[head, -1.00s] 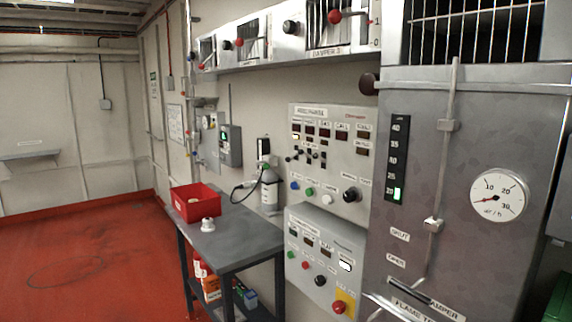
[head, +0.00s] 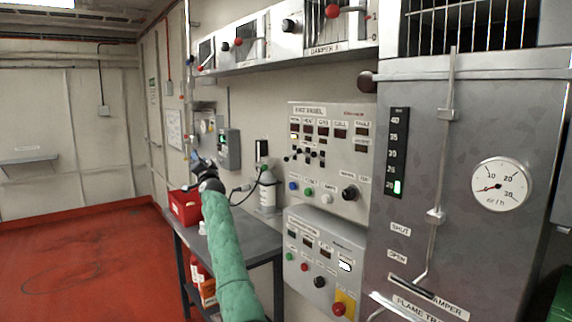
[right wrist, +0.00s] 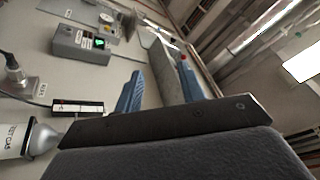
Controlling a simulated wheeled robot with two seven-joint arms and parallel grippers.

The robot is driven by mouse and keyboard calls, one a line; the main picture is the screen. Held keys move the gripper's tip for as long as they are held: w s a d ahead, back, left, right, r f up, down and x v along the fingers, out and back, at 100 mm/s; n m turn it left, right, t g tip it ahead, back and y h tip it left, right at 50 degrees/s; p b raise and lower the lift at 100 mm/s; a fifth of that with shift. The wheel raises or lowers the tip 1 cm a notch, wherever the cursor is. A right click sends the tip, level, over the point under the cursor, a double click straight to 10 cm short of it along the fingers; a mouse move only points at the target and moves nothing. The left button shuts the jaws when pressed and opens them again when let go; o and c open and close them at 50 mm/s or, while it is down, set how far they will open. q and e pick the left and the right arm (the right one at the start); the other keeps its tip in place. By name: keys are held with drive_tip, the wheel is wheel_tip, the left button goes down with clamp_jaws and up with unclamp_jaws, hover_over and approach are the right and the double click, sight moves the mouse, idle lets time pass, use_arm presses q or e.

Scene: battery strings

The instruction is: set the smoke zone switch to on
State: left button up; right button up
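The upper grey control panel (head: 330,178) on the wall carries a row of small displays, with several small black toggle switches (head: 308,155) below them. The labels are too small for me to tell surely which toggle is the smoke zone switch or how it is set. My right gripper (head: 198,162) is raised over the far part of the table, left of and apart from the panel. In the right wrist view its two blue fingers (right wrist: 160,88) stand apart with nothing between them. My left gripper is not in view.
A dark table (head: 250,238) stands below, bearing a red bin (head: 184,208) and a grey-white gas bottle (head: 267,192). A grey wall box (head: 229,150) with a green screen is near my right gripper. A lower panel (head: 318,262) and damper shelf (head: 290,58) flank the upper panel.

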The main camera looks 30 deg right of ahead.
drive_tip(key=s+d+r+m+g+h, duration=0.25)
drive_tip(key=d+r+m+h, duration=0.4)
drive_tip(key=m+h, duration=0.4)
drive_tip(key=s+d+r+m+g+h, duration=0.2)
drive_tip(key=d+r+m+g+h, duration=0.35)
drive_tip(key=m, duration=0.75)
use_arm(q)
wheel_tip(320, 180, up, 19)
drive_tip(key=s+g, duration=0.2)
use_arm(e)
drive_tip(key=m+g, duration=1.8)
drive_tip(key=m, duration=0.5)
approach(286, 158)
drive_tip(key=d, duration=0.3)
use_arm(q)
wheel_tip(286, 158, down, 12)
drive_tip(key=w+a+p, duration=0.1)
drive_tip(key=p, duration=0.1)
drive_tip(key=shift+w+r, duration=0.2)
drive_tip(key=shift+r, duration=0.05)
use_arm(e)
drive_tip(key=shift+n, duration=0.35)
drive_tip(key=d, duration=0.5)
drive_tip(key=s+d, duration=0.1)
drive_tip(key=d, duration=0.1)
drive_tip(key=shift+d+f, duration=0.2)
drive_tip(key=shift+f, duration=0.05)
